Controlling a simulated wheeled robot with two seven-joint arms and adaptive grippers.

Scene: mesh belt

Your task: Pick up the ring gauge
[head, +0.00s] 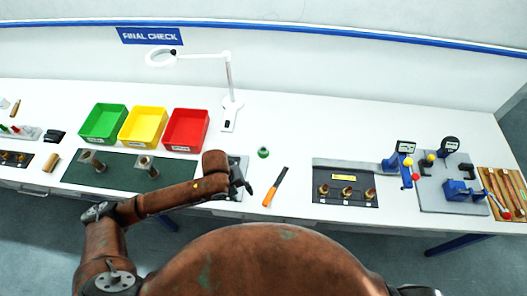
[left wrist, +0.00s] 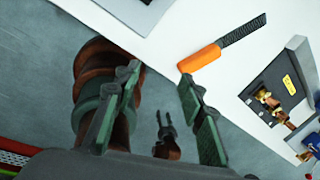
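The ring gauge appears to be the small green ring (head: 263,152) with a dark hole. It lies flat on the white table, right of the red bin, and I do not see it in the left wrist view. My left gripper (head: 243,184) is low over the table's front edge, nearer to me than the ring and apart from it. The left wrist view shows its two green-padded fingers (left wrist: 160,105) wide apart with nothing between them. My right gripper (left wrist: 165,128) shows small and low in that view, its two prongs apart and empty.
An orange-handled file (head: 275,187) lies right of my left gripper. Green (head: 104,123), yellow (head: 143,126) and red (head: 186,130) bins stand at the left. A white lamp (head: 229,100) stands behind the ring. A dark fixture board (head: 345,178) lies further right. Table around the ring is clear.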

